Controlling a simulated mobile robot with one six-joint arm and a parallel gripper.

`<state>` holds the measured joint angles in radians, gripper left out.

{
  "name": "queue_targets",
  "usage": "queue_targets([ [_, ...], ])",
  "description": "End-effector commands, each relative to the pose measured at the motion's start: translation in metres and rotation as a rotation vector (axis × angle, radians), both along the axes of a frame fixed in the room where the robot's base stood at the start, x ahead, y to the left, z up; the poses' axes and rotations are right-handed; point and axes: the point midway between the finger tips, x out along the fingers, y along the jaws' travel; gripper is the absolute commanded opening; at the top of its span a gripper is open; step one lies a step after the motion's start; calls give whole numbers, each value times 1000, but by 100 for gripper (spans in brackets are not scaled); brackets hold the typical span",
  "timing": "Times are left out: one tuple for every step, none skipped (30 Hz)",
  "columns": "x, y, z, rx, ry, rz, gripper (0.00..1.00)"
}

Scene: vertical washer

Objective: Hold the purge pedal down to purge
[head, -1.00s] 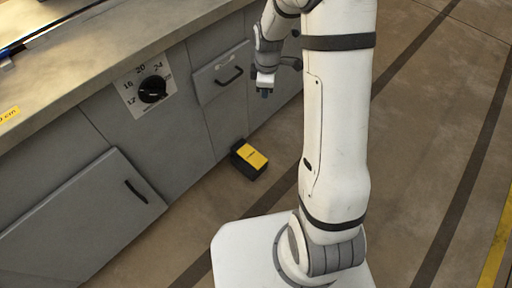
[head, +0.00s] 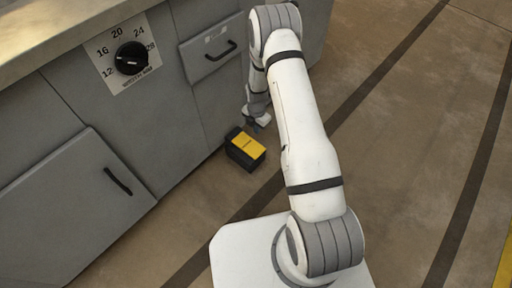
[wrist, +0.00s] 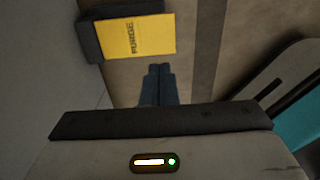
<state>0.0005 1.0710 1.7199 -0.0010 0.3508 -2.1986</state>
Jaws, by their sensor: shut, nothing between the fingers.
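The purge pedal (head: 247,147) is a black box with a yellow top plate, on the floor against the grey cabinet front. In the wrist view the yellow plate (wrist: 140,36) reads "PURGE" and lies above and left of the fingertips. My gripper (head: 255,126) points down just behind the pedal's far right corner in the head view. Its two blue-grey fingers (wrist: 159,72) are together with nothing between them. They appear apart from the pedal; their exact height above it cannot be told.
The cabinet has a black dial (head: 131,58) with numbers, a drawer with a black handle (head: 221,51) and a lower door with a handle (head: 118,181). Open concrete floor (head: 400,150) with dark stripes lies to the right.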

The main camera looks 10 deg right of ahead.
Motion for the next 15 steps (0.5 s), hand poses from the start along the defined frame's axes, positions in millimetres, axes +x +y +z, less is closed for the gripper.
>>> queue_targets([
  [0, 0, 0, 0, 0, 0, 0],
  [0, 0, -1, 0, 0, 0, 0],
  [0, 0, -3, -1, 1, 0, 0],
  [0, 0, -5, 0, 1, 0, 0],
  [0, 0, -8, 0, 1, -1, 0],
  [0, 0, -13, 0, 1, -1, 0],
  [0, 0, -17, 0, 1, -1, 0],
  [0, 0, -22, 0, 1, -1, 0],
  [-1, 0, -30, 0, 2, -1, 0],
  [-1, 0, -36, 0, 2, -1, 0],
  [-1, 0, -43, 0, 3, -1, 0],
  [-1, 0, -52, 0, 4, -1, 0],
  [-1, 1, -59, 0, 4, -1, 0],
  [-1, 1, -66, 0, 2, -1, 0],
  [-1, 1, -75, 0, 2, -1, 0],
])
